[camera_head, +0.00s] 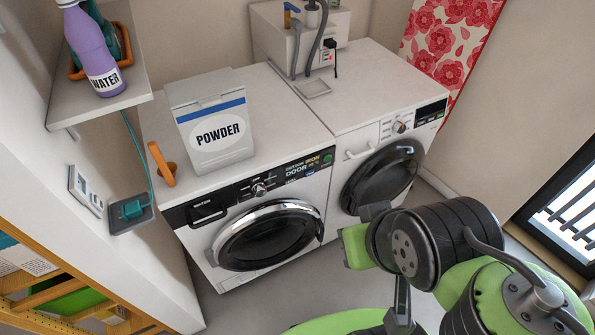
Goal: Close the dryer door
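Two white front-loading machines stand side by side. The right machine (366,133) has a dark round door (382,178) that seems to stand slightly out from its front; its lower part is near my arm and partly hidden. The left machine (190,246) has a round door (268,236) with a chrome rim, which looks shut. I cannot read with certainty which machine is the dryer. My gripper (376,240) is at the end of my green and black arm, in front of and below the right door in the picture. Its fingers are not clearly visible, and contact with the door cannot be told.
A powder box (219,135) and an orange-handled item (161,164) stand on the left machine. A shelf (124,92) with a purple bottle (94,50) is at upper left. A wooden rack (75,285) is at lower left, a barred window (568,215) at right. Floor shows before the left machine.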

